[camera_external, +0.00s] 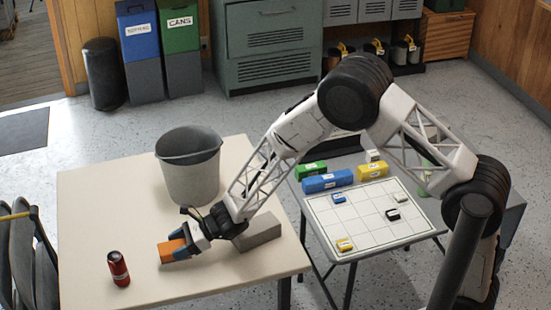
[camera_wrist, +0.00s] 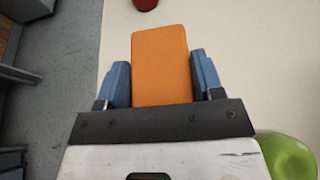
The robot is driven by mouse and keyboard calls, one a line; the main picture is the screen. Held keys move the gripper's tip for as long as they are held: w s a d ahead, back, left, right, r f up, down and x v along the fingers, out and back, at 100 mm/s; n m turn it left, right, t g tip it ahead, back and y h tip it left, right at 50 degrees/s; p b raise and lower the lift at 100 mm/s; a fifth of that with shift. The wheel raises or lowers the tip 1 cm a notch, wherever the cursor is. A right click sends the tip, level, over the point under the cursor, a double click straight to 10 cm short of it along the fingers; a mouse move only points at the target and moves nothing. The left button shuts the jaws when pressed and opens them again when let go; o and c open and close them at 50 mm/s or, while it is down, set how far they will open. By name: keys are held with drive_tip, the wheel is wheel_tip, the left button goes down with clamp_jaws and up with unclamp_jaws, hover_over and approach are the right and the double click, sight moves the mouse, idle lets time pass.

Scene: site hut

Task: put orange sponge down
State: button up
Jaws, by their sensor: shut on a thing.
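The orange sponge (camera_external: 172,251) is a rectangular block at the front part of the cream table (camera_external: 100,215). My gripper (camera_external: 178,250) is shut on it, with a blue finger on each side. In the wrist view the sponge (camera_wrist: 161,65) stands out between the two blue fingers (camera_wrist: 161,80), pointing away from the palm. It is low over the tabletop; I cannot tell whether it touches the surface.
A red can (camera_external: 118,268) stands left of the sponge. A grey bucket (camera_external: 189,165) stands behind, and a grey block (camera_external: 257,231) lies to the right. A green round thing (camera_wrist: 288,157) shows in the wrist view. The table's left part is clear.

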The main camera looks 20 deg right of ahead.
sight(165, 249)
drive_tip(key=shift+w+a+f, duration=0.15)
drive_tip(key=shift+w+a, duration=0.7)
drive_tip(key=shift+a, duration=0.15)
drive_tip(key=shift+w+a+f, duration=0.1)
drive_tip(key=shift+w+a, duration=0.75)
drive_tip(key=shift+a, duration=0.1)
drive_tip(key=shift+f, duration=1.75)
drive_tip(key=shift+f, duration=0.1)
drive_tip(key=o, duration=0.9)
drive_tip(key=shift+v, duration=6.05)
